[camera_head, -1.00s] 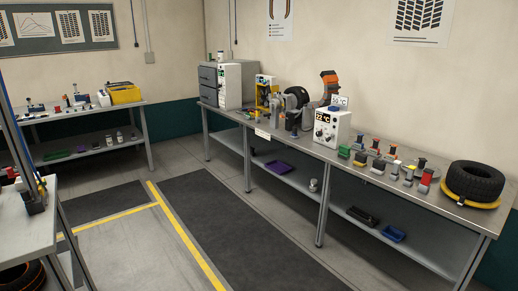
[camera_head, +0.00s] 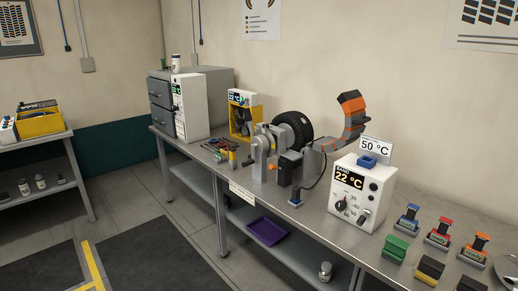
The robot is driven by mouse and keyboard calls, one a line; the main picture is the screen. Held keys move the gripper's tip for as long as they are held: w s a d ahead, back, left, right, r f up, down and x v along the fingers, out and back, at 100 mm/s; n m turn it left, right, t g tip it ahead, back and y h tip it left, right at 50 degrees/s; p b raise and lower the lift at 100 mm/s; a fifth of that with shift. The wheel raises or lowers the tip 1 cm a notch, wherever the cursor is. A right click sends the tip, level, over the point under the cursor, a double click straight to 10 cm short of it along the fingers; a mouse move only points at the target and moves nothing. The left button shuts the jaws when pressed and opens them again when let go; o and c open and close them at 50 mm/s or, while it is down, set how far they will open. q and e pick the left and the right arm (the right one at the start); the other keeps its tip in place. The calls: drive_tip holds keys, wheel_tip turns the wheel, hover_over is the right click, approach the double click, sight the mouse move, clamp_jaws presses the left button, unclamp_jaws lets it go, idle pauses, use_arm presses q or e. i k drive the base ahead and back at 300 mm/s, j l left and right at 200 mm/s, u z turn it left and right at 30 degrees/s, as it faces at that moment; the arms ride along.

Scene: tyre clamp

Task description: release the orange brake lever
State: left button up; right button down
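The tyre clamp machine stands on the long grey bench, with a black tyre (camera_head: 293,130) mounted on a grey housing (camera_head: 262,150). An orange knob-like part (camera_head: 275,183) shows low on its front, beside a dark box (camera_head: 290,168). An orange strip (camera_head: 331,145) lies at the machine's right side, at the foot of a curved orange and dark grey segmented piece (camera_head: 352,112) that rises up. Which orange part is the brake lever I cannot tell at this size. Neither of my grippers is in view.
A white control box (camera_head: 358,200) reading 22 °C stands right of the machine, with a 50 °C sign (camera_head: 375,148) behind. Several coloured blocks (camera_head: 438,235) sit at the bench's right. The floor in front (camera_head: 150,255) is clear.

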sight(271, 167)
drive_tip(key=i+u, duration=0.15)
drive_tip(key=i, duration=0.3)
drive_tip(key=i+l+u, duration=0.1)
drive_tip(key=i, duration=0.35)
drive_tip(key=i+l+u, duration=0.15)
drive_tip(key=i, duration=0.25)
drive_tip(key=i+l+u, duration=0.1)
drive_tip(key=i, duration=0.35)
